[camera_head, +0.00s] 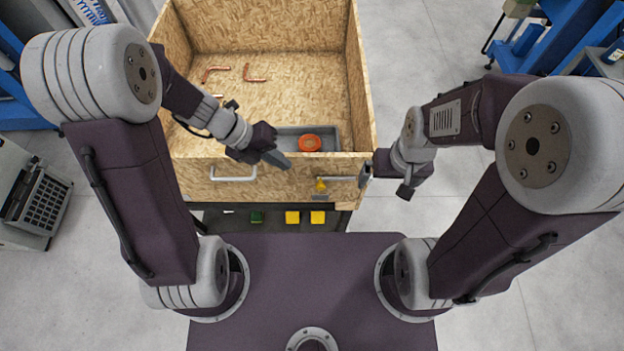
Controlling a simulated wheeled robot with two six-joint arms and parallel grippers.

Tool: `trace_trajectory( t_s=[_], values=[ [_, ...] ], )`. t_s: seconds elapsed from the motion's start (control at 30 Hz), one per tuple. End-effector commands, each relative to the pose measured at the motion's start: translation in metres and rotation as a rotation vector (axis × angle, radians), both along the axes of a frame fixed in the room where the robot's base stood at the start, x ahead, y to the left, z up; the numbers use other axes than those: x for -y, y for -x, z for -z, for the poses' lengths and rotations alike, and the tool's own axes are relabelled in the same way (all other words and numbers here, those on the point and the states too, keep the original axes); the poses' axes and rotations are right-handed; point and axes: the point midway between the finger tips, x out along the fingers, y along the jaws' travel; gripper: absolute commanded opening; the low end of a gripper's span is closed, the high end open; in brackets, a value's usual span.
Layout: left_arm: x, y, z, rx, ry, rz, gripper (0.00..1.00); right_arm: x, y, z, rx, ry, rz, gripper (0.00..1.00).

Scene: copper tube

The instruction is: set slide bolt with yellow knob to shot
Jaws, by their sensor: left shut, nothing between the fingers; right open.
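The slide bolt (340,178) is a thin grey bar on the right part of the wooden box's front wall. Its yellow knob (320,185) is at the bar's left end. My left gripper (286,162) is shut and empty, above the front wall, up and left of the knob. My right gripper (366,174) is open at the box's front right corner, close to the bolt's right end. I cannot tell whether it touches the bolt. The bar's right end is partly hidden there, so its reach is unclear.
The chipboard box (200,165) has a white handle (233,176) on its front. Inside are copper pieces (255,74) and a grey tray (330,132) with an orange ring (309,142). Yellow blocks (292,217) and a green one (257,217) lie below the front wall.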

Motion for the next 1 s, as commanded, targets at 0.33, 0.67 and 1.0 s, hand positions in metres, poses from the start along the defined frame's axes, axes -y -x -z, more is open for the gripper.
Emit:
trace_trajectory(
  t_s=[0.33, 0.67, 1.0],
  values=[
    [0.033, 0.001, 0.055, -0.004, -0.001, 0.005, 0.00, 0.000, 0.000, 0.022, 0.000, 0.000, 0.000, 1.00],
    [0.068, 0.000, 0.106, -0.002, -0.003, 0.002, 0.00, 0.000, 0.000, 0.042, 0.000, 0.000, 0.000, 1.00],
    [0.077, -0.001, 0.116, 0.001, -0.001, 0.002, 0.00, 0.000, 0.000, 0.045, 0.000, 0.000, 0.000, 1.00]
  ],
)
